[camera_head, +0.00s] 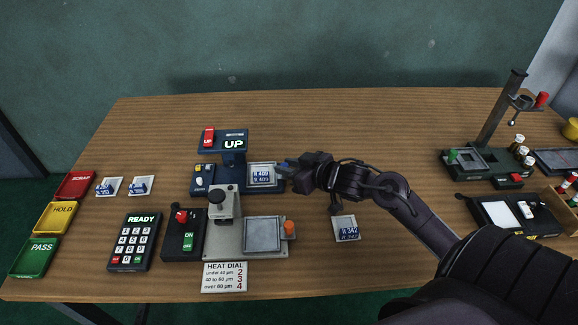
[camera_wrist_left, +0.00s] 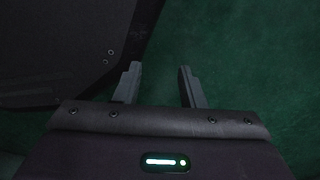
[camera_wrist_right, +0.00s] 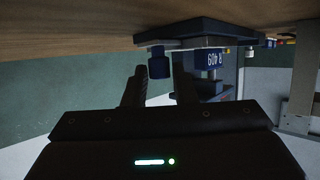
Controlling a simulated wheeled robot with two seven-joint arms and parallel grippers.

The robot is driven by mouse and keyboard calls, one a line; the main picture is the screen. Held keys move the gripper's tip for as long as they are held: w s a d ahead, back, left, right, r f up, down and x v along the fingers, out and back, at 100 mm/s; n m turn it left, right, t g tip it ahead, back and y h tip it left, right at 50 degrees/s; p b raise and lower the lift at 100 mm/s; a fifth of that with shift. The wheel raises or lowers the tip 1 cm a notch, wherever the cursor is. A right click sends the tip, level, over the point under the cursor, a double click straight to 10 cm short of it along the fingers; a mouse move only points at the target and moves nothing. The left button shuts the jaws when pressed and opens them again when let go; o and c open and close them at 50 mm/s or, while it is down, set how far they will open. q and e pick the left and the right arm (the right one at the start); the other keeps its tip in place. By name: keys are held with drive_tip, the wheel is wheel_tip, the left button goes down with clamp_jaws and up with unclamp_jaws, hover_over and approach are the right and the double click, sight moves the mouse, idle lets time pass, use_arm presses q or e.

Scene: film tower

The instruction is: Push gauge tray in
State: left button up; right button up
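The gauge is a dark blue device (camera_head: 233,160) at the back middle of the table, with a lit "UP" display. Its tray (camera_head: 250,187) sticks out to the right and holds a small labelled sample (camera_head: 262,174). In the right wrist view the tray (camera_wrist_right: 190,29) appears upside down, with a blue knob (camera_wrist_right: 160,63) on its outer end. My right gripper (camera_head: 288,170) is at that knob. Its fingers are apart, with the knob between or just beyond the tips; contact cannot be told. My left gripper (camera_wrist_left: 157,78) is open and empty over the green floor, outside the head view.
In front of the gauge stands a grey press-like device (camera_head: 224,215) with its own plate and orange knob (camera_head: 289,228). Another sample (camera_head: 346,228) lies under my right forearm's side. A keypad (camera_head: 134,242) and coloured bins (camera_head: 55,217) are left. The table's back strip is clear.

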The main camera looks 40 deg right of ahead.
clamp_jaws()
